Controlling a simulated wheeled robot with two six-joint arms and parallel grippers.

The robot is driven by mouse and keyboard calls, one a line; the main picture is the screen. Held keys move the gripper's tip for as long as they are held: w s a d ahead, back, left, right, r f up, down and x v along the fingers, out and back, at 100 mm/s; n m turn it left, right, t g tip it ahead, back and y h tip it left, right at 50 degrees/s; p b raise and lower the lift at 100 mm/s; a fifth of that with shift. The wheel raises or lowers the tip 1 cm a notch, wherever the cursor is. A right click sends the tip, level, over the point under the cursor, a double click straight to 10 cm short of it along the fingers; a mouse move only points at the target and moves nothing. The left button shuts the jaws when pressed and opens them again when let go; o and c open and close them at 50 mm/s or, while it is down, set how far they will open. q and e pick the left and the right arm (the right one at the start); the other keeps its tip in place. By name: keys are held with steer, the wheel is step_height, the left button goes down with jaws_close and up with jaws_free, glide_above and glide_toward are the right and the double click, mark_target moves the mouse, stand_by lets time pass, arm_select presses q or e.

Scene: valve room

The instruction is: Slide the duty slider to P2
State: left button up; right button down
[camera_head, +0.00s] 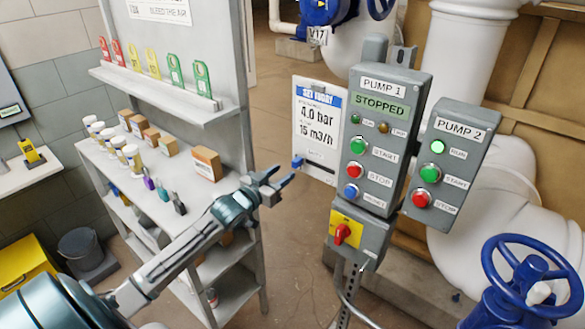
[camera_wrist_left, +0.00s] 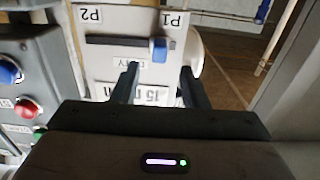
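The duty slider's blue knob (camera_wrist_left: 158,50) sits at the P1 end of a dark slot (camera_wrist_left: 115,41) on a white panel, which appears upside down in the left wrist view. P2 is printed at the slot's other end. In the head view the knob (camera_head: 297,162) is at the lower left of the white duty panel (camera_head: 318,115), which reads 4.0 bar and 15 m3/h. My left gripper (camera_head: 281,180) is open and empty, just below and left of the knob. In the wrist view its fingers (camera_wrist_left: 158,73) point at the knob, apparently short of it. My right gripper is out of view.
The PUMP 1 box (camera_head: 390,130), marked STOPPED, stands right of the panel, with a red rotary switch (camera_head: 342,233) below. The PUMP 2 box (camera_head: 447,165) and a blue handwheel (camera_head: 530,275) are further right. A shelf (camera_head: 235,200) with boxes and jars stands left.

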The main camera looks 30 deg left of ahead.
mark_target(294, 165)
arm_select(q)
steer(key=shift+w+d+b, duration=0.15)
steer(key=shift+w+b, duration=0.1)
steer(key=shift+w, duration=1.2)
steer(key=shift+w+d+b, duration=0.15)
steer(key=shift+w+b, duration=0.05)
steer(key=shift+w, duration=1.25)
jaws_close()
